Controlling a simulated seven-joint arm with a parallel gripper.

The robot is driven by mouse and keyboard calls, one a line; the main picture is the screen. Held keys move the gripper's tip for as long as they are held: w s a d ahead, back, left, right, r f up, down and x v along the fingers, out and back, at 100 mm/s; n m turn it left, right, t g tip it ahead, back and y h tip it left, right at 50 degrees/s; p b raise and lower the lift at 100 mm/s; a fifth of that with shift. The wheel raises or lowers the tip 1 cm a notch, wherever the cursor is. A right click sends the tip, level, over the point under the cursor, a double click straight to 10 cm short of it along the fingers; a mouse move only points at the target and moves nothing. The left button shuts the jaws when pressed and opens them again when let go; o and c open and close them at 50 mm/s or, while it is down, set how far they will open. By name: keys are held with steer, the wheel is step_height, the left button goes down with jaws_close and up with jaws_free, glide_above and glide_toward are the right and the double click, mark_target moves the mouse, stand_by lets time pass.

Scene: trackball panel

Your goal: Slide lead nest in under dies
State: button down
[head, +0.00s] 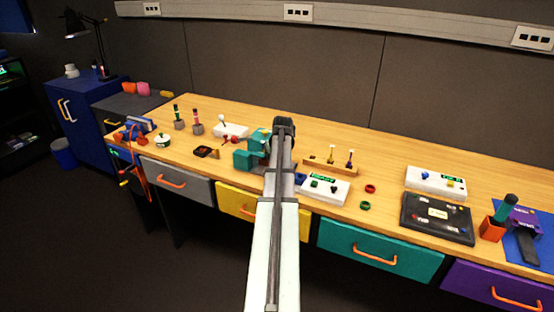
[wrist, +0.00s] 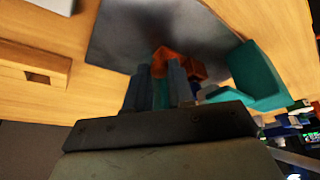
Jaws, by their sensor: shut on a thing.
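In the wrist view my gripper (wrist: 160,82) has its two grey fingers close together on a narrow teal piece (wrist: 160,97). An orange part (wrist: 180,63) shows just beyond the fingertips; I cannot tell whether it joins the teal piece. I cannot tell for certain which part is the lead nest. A larger teal block (wrist: 258,75) stands right of the fingers, beside a dark grey plate (wrist: 125,30). In the head view a teal device (head: 243,160) stands left of my arm, which hides my fingers and part of the device. The dies cannot be made out.
A wooden rack with pegs (head: 330,167) and a white box with a green display (head: 324,190) stand right of my arm. A white box (head: 230,130) and a black tray (head: 206,151) are on the left. Red (head: 370,188) and green (head: 365,205) rings lie near the front edge.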

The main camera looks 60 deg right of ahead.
steer(key=c, duration=1.3)
jaws_free()
steer(key=shift+w, duration=0.35)
steer(key=o, duration=0.3)
steer(key=shift+s, duration=0.1)
steer(key=shift+r, duration=0.1)
steer(key=v, duration=1.3)
steer(key=shift+s+a+r, duration=0.1)
steer(key=shift+s+r, duration=0.15)
